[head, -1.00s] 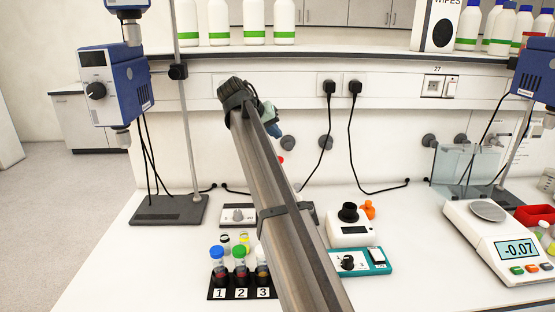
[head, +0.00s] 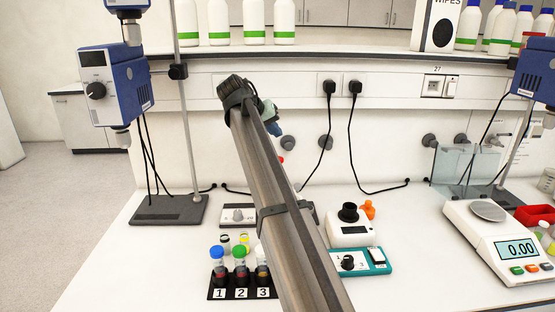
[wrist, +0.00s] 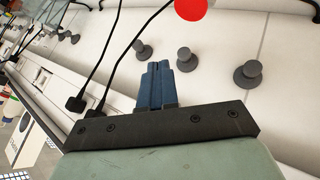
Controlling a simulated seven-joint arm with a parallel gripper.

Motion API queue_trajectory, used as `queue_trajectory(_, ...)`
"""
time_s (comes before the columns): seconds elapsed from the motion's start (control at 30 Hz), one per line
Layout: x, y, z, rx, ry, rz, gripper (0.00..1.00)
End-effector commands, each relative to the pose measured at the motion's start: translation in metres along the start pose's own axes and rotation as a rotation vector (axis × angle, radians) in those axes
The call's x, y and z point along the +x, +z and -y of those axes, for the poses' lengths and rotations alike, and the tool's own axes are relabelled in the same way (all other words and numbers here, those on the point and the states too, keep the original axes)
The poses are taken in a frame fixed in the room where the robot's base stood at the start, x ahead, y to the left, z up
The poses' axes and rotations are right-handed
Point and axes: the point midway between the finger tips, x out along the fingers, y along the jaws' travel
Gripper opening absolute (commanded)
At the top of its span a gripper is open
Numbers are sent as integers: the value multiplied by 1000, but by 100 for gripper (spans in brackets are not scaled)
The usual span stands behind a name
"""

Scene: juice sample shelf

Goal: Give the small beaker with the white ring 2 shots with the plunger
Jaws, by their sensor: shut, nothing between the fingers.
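My gripper (head: 275,128) is raised in front of the back wall, with its blue fingers partly behind my arm. In the wrist view its fingers (wrist: 156,70) are together and empty. Two small clear vessels stand behind the numbered rack; one has a pale rim (head: 225,239), the other a yellow one (head: 244,238). My arm hides part of the bench.
The black rack (head: 217,294) holds several capped tubes at front left. A teal-based device (head: 375,262) and a white device with a black knob (head: 352,235) stand right of my arm. A balance (head: 497,240) stands far right. Grey wall knobs (wrist: 186,60) are near my fingers.

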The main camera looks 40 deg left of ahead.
Motion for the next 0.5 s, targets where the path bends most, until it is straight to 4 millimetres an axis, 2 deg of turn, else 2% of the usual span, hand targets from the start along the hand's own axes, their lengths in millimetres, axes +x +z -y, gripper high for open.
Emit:
queue_trajectory(0.2, -22, -17, -16, 2, 0, -1, 0)
queue_trajectory(0.5, -23, -17, -17, 0, 0, 0, 0)
